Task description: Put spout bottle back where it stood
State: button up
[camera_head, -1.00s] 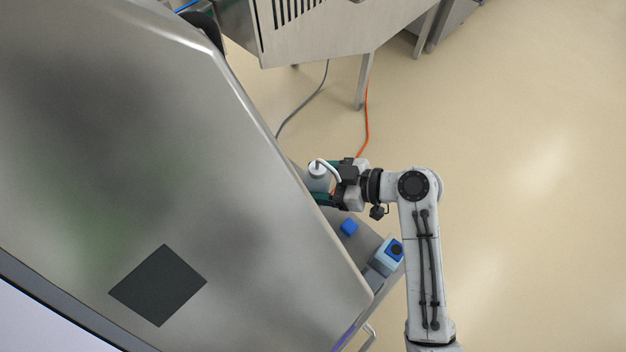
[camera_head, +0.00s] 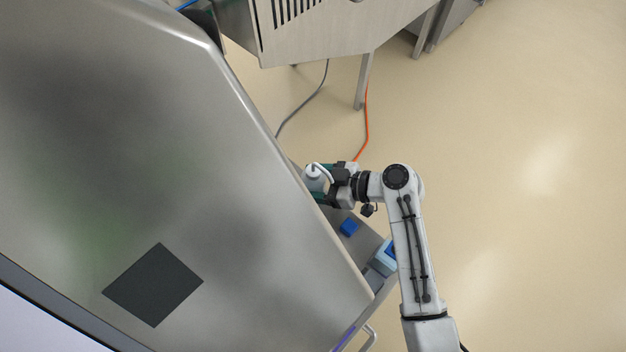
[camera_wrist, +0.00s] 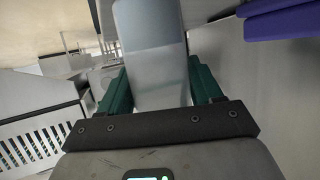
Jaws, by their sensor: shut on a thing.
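The spout bottle (camera_head: 314,183) is whitish with a curved white spout. In the head view it stands out at the edge of the large metal machine cover. My gripper (camera_head: 319,186) is shut on it, one green finger on each side. In the wrist view the pale bottle body (camera_wrist: 151,50) fills the middle between the green fingers (camera_wrist: 157,84). Its lower end and what lies under it cannot be made out.
The big metal cover (camera_head: 120,130) fills the left. Beside it a narrow ledge carries a blue block (camera_head: 348,227) and a light blue item (camera_head: 384,257) partly behind my arm. Another metal machine (camera_head: 325,30) stands at the top. Open floor lies right.

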jog(key=shift+f, duration=0.2)
jog(key=o, duration=1.2)
jog(key=shift+r, duration=0.1)
jog(key=shift+r, duration=0.15)
jog(key=b+v, duration=0.1)
jog(key=v, duration=1.1)
jog(key=shift+r, duration=0.1)
